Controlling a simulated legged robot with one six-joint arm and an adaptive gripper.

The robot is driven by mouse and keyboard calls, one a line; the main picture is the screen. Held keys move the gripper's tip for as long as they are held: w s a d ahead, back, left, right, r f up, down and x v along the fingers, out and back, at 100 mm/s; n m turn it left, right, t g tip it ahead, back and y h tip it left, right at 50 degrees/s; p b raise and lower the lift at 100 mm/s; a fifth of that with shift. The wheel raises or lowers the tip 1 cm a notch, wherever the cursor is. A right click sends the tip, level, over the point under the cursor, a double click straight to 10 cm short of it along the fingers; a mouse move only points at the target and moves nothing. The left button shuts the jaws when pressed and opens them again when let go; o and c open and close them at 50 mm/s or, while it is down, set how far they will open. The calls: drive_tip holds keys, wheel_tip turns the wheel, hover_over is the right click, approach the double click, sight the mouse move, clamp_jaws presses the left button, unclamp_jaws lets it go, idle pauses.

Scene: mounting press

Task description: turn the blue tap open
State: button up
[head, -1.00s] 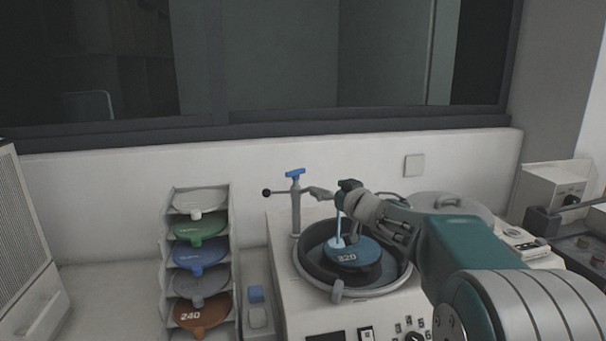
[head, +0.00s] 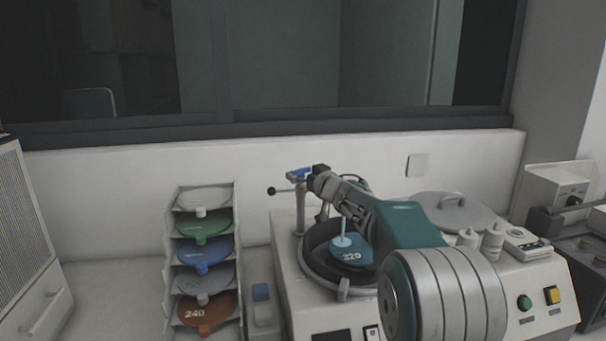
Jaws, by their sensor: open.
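The blue tap (head: 299,174) is a small blue handle on top of a grey upright pipe at the back left of the round bowl. A side arm with a black ball end sticks out to its left. My gripper (head: 316,181) is open, just right of the tap handle, and its dark tip partly overlaps the handle in the picture. I cannot tell whether they touch. My arm reaches in from the lower right.
A blue disc marked 320 (head: 351,252) with a pale blue upright piece sits in the dark bowl (head: 318,267) below my arm. A rack (head: 237,265) of coloured discs stands to the left. A grey lid (head: 450,212) and two white bottles are to the right.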

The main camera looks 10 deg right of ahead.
drive_tip(key=shift+a, duration=0.1)
drive_tip(key=shift+c, duration=1.3)
drive_tip(key=shift+d, duration=0.25)
drive_tip(key=c, duration=0.6)
drive_tip(key=shift+d+n+y, duration=0.1)
drive_tip(key=shift+n+y, duration=0.2)
drive_tip(key=shift+y, duration=0.1)
drive_tip(key=shift+n+g+y, duration=0.5)
drive_tip(key=shift+y, duration=0.2)
drive_tip(key=o, duration=0.9)
drive_tip(key=shift+c, duration=0.2)
